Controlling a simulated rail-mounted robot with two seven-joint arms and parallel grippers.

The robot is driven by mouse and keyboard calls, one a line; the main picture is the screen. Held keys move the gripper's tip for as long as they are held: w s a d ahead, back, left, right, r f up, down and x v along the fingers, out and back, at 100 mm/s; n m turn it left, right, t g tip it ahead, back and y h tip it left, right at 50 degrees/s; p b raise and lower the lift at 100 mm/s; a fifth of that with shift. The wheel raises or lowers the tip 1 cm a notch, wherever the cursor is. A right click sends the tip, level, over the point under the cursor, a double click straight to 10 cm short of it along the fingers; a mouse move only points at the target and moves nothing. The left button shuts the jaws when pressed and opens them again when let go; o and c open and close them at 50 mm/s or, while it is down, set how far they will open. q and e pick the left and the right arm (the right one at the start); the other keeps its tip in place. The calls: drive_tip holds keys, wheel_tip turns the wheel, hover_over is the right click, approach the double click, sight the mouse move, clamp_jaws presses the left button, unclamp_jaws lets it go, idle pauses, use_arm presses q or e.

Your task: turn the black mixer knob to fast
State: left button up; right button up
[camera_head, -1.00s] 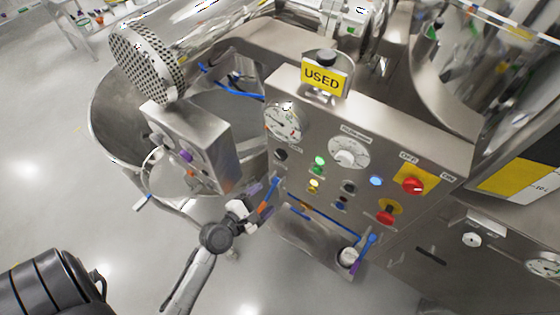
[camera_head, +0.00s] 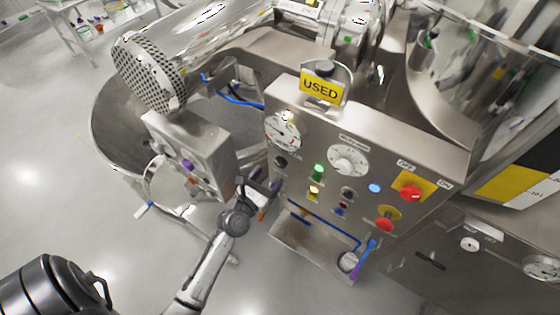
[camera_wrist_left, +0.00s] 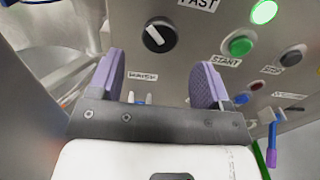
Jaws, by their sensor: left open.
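The black mixer knob (camera_wrist_left: 159,35) is a round black dial with a white pointer mark, on the steel control panel. The pointer lies tilted from upper left to lower right in the left wrist view. A FAST label (camera_wrist_left: 198,4) is above and right of it. In the head view the knob (camera_head: 281,161) is small, below the gauge. My left gripper (camera_wrist_left: 158,72) has two purple-padded fingers, open and empty, with the knob beyond and between the fingertips, not touched as far as I see. In the head view the gripper (camera_head: 264,184) is just below and left of the knob.
A green START button (camera_wrist_left: 240,46), a lit green lamp (camera_head: 318,169) and a red switch (camera_head: 411,192) share the panel. A steel box (camera_head: 195,155) and a mixing bowl (camera_head: 110,128) stand left of the gripper. A steel tray (camera_head: 300,240) is below the panel.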

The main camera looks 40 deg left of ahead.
sight(279, 164)
use_arm(q)
drive_tip(key=w, duration=0.4)
drive_tip(key=w+a, duration=0.1)
drive_tip(key=w, duration=0.1)
drive_tip(key=shift+w+p, duration=0.3)
drive_tip(key=shift+p, duration=0.05)
drive_tip(key=shift+d, duration=0.1)
drive_tip(key=c, duration=0.9)
